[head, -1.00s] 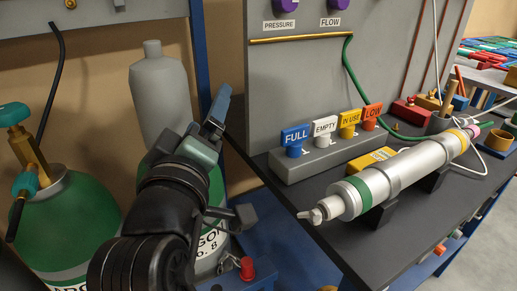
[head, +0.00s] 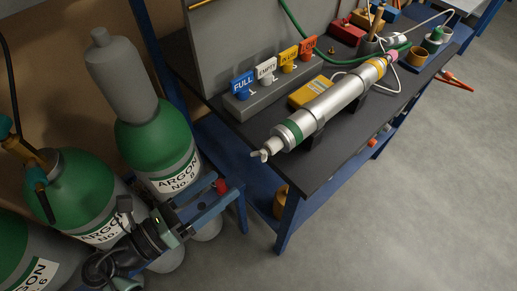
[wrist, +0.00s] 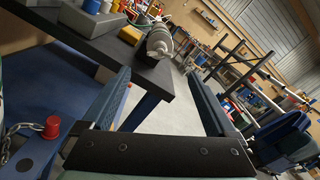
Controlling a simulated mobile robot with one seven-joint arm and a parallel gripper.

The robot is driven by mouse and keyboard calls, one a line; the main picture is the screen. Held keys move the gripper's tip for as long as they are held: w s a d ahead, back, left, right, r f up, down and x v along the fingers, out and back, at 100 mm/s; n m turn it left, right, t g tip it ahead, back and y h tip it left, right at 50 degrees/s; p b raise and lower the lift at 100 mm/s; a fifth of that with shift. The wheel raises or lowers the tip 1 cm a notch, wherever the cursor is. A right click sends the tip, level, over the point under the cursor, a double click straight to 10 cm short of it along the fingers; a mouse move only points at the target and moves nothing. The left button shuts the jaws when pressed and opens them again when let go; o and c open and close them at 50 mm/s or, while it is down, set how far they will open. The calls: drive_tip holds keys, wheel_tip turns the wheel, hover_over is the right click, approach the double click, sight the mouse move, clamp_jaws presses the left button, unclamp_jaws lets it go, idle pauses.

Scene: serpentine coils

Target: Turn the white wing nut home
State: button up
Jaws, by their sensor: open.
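The white wing nut (head: 262,154) is on the near end of a silver cylinder (head: 335,100) with a green band, which lies in dark cradles on the bench. My gripper (head: 226,190) is open, low and left of the bench, well short of the wing nut. In the wrist view its two fingers (wrist: 160,78) stand wide apart with nothing between them.
Argon bottles (head: 155,160) stand at left, near my arm. A red knob (wrist: 52,127) on a blue rail is close left of my gripper. The dark bench top (head: 240,132) holds a tag block (head: 270,88) and a yellow box (head: 309,92).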

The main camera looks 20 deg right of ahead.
sight(258, 156)
drive_tip(key=x, duration=1.1)
drive_tip(key=shift+d, duration=0.15)
drive_tip(key=c, duration=1.4)
